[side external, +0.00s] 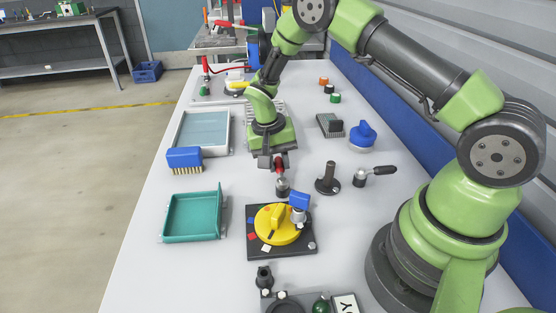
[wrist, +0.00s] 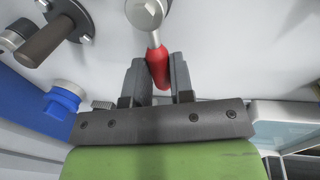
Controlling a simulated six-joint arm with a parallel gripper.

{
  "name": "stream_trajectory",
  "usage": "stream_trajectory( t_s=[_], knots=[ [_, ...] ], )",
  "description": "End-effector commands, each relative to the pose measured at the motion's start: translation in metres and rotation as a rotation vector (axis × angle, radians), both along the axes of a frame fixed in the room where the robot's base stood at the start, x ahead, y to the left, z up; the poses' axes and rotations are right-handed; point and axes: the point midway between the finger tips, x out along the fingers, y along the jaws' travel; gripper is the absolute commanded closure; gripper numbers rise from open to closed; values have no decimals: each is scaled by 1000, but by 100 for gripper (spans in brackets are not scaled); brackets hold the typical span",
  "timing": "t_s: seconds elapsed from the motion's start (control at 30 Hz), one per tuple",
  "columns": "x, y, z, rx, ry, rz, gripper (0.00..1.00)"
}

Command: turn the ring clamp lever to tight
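The ring clamp lever, with a red grip (side external: 279,166) and a grey metal hub (side external: 282,187), stands on the bench behind the yellow dial. In the wrist view its red grip (wrist: 158,68) lies between the two fingers, and the round hub (wrist: 145,12) is at the top edge. My gripper (side external: 272,162) reaches the lever from the far side. No tight marking is readable.
A yellow dial (side external: 270,225) with a blue-handled part stands just in front. A black post (side external: 328,180) and a black-handled lever (side external: 377,171) stand to the right. A blue knob (side external: 362,135) is farther back. A teal tray (side external: 190,216) and a blue brush (side external: 184,158) lie left.

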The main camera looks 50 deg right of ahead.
Motion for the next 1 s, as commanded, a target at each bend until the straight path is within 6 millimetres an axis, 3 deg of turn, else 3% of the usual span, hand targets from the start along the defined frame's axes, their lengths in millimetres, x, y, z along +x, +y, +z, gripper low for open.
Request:
stream_trajectory(
  t_s=[0.07,0.47,1.0],
  knots=[
    [0,0,0,0,0,0,100],
    [2,2,0,0,0,47,100],
    [12,22,0,0,0,474,100]
  ],
)
